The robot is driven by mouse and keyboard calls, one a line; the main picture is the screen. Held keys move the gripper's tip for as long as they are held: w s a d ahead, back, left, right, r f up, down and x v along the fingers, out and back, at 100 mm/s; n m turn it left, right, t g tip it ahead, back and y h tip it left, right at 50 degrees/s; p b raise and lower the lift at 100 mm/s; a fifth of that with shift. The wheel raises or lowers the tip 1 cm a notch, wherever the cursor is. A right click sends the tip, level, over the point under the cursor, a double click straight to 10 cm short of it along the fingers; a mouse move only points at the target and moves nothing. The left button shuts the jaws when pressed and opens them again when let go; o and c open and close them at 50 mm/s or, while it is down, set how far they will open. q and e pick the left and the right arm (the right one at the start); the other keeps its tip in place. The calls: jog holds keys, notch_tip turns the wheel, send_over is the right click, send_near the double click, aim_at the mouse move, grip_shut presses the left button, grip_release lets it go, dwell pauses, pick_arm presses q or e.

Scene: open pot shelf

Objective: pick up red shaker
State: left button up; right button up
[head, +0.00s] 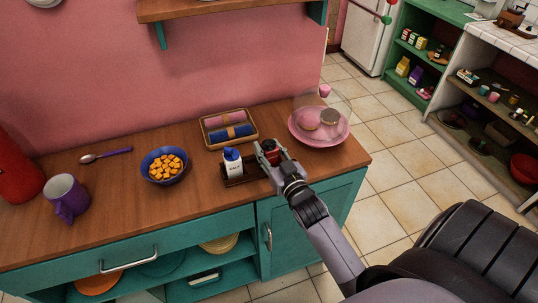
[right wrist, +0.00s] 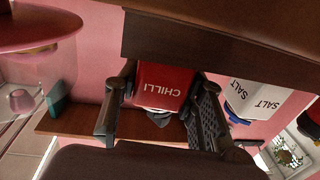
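The red shaker (right wrist: 163,85), marked CHILLI, stands in a small dark brown holder (head: 236,182) on the wooden counter. In the head view the red shaker (head: 271,154) is partly hidden by my right gripper (head: 269,156). In the right wrist view it appears upside down between the two fingers of my right gripper (right wrist: 163,108), one finger close against each side; the gripper looks shut on it. A white salt shaker with a blue top (head: 232,162) stands just left of it; it also shows in the right wrist view (right wrist: 258,100). My left gripper is not in view.
A pink dish with a clear cover (head: 340,134) stands right of the shakers. A tray of rolled cloths (head: 210,143) is behind them. A blue bowl of orange cubes (head: 152,177), a purple mug (head: 62,190) and a spoon (head: 90,158) are at left. A wall shelf (head: 195,11) hangs above.

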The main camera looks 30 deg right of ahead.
jog(key=c, duration=0.7)
jog(key=shift+r, duration=0.15)
